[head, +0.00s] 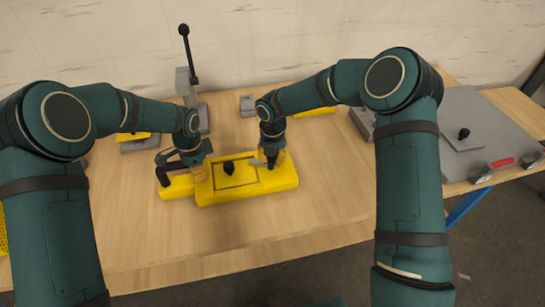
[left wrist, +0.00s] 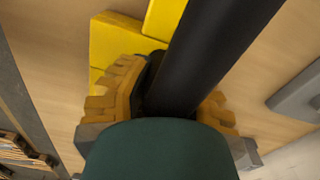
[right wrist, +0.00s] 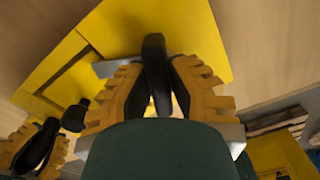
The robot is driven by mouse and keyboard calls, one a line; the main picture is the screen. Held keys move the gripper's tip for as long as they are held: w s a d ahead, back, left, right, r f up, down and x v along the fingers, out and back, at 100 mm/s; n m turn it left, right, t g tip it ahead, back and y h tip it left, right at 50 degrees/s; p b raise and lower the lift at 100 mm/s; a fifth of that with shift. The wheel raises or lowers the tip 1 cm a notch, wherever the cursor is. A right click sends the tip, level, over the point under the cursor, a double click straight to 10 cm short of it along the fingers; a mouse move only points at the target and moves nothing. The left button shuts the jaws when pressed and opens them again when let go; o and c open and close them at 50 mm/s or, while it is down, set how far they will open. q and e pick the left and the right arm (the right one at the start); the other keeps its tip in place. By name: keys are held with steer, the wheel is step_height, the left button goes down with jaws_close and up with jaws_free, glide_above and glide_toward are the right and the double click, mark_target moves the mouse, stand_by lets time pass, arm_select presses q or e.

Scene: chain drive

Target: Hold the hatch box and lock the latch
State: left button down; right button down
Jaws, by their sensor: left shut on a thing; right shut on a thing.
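The yellow hatch box (head: 280,182) lies on the wooden table. Its square lid (head: 240,180) sits within a dark outline and carries a black knob (head: 228,168), which also shows in the right wrist view (right wrist: 75,115). My left gripper (head: 190,165) is shut on the thick black handle (left wrist: 215,50) at the box's left end. My right gripper (head: 271,160) is shut on the black latch lever (right wrist: 154,60) beside the lid's right edge. The fingers partly hide the latch, and I cannot tell whether it is locked.
A grey stand with an upright black lever (head: 188,55) is behind the box. Small grey blocks (head: 247,105) and yellow parts lie further back. A grey plate (head: 480,120) with a black knob and a red-handled part is at the right. The table front is clear.

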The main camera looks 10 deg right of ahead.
steer(key=shift+s+f+n, duration=0.1)
steer(key=shift+n, duration=2.2)
steer(key=c, duration=0.9)
jaws_free()
steer(key=shift+r, duration=0.2)
steer(key=shift+r, duration=0.35)
step_height(320, 180, up, 11)
